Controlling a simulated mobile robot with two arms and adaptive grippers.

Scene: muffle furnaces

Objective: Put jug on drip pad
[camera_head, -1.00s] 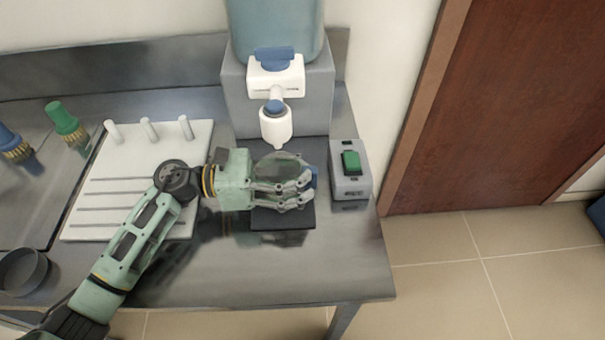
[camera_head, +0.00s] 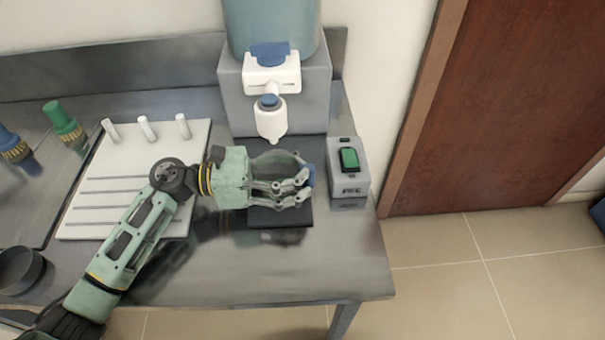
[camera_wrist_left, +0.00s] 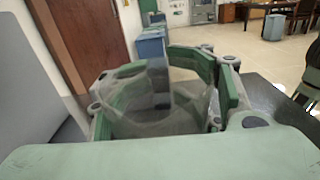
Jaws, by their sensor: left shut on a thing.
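The jug is over the dark drip pad (camera_head: 280,219), below and in front of the white dispenser tap (camera_head: 271,122). I cannot tell whether its base touches the pad. In the left wrist view the jug (camera_wrist_left: 150,118) sits between the green fingers, with its handle on the far side.
A grey box with a green switch (camera_head: 348,159) stands just right of the pad. A white rack with pegs (camera_head: 125,205) lies to the left. A dispenser with a large bottle (camera_head: 272,25) stands behind. The metal table (camera_head: 300,270) is clear in front.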

